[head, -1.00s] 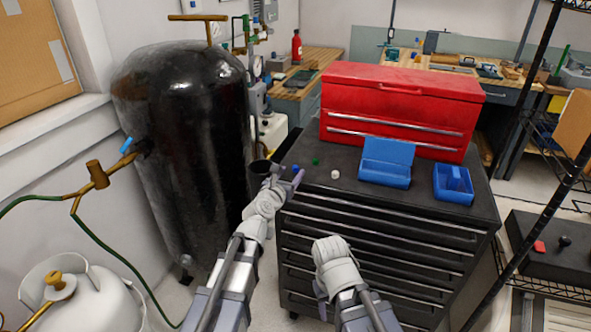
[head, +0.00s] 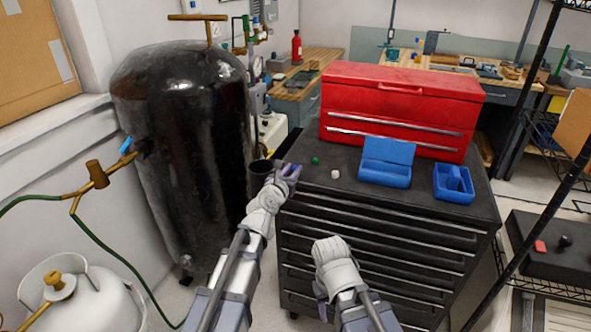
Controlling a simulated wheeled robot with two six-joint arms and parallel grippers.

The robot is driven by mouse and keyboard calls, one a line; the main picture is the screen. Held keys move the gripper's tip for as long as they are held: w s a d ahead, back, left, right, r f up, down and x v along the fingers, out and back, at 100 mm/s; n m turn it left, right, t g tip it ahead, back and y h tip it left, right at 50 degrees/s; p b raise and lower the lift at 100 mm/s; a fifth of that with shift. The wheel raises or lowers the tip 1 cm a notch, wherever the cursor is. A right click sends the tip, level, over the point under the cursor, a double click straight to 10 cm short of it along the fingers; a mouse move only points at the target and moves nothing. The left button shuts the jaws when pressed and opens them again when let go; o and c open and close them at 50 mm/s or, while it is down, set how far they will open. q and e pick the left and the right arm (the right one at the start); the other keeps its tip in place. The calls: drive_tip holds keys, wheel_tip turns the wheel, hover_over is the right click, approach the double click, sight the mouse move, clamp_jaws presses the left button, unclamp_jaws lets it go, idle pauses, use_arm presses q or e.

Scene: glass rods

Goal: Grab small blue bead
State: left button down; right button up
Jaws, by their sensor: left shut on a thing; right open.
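My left gripper (head: 291,170) is at the left front corner of the black tool cabinet's top, shut on the small blue bead. The bead is mostly hidden between the fingertips. My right gripper (head: 321,292) is low in front of the cabinet drawers, open, with its fingers mostly hidden by its own wrist. A green bead (head: 316,161) and a white bead (head: 335,174) lie on the cabinet top to the right of the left gripper.
The black cabinet top (head: 340,200) carries a red toolbox (head: 400,100) at the back, an open blue box (head: 385,165) and a blue holder (head: 453,186). A black tank (head: 185,150) stands left. The cabinet's front strip is clear.

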idle(0.4)
use_arm(q)
wheel_tip(320, 180, up, 10)
drive_tip(key=p, duration=1)
